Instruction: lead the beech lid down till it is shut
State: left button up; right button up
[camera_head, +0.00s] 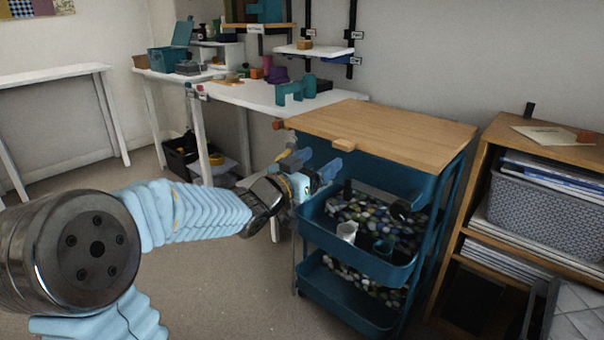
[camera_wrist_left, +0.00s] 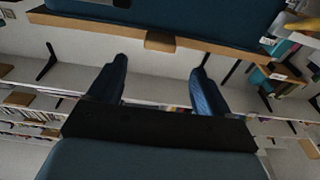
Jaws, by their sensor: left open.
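The beech lid (camera_head: 395,130) lies about level across the top of the teal trolley (camera_head: 345,229). A small wooden tab (camera_head: 344,144) sticks out from its front edge. I cannot tell whether a thin gap is left under the lid. My left gripper (camera_head: 314,168) is open and empty, just in front of and below the front edge, apart from the tab. In the left wrist view, the tab (camera_wrist_left: 160,40) shows beyond and between the two blue fingertips (camera_wrist_left: 160,66). My right gripper is in neither view.
A wooden shelf unit (camera_head: 478,190) with a grey basket stands close on the right. A white table (camera_head: 240,94) stands behind. Floor is clear at front left.

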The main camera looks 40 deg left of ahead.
pick_arm(q)
jog(key=s, duration=0.6)
jog(key=shift+a+f, duration=0.2)
jog(key=shift+f, duration=0.15)
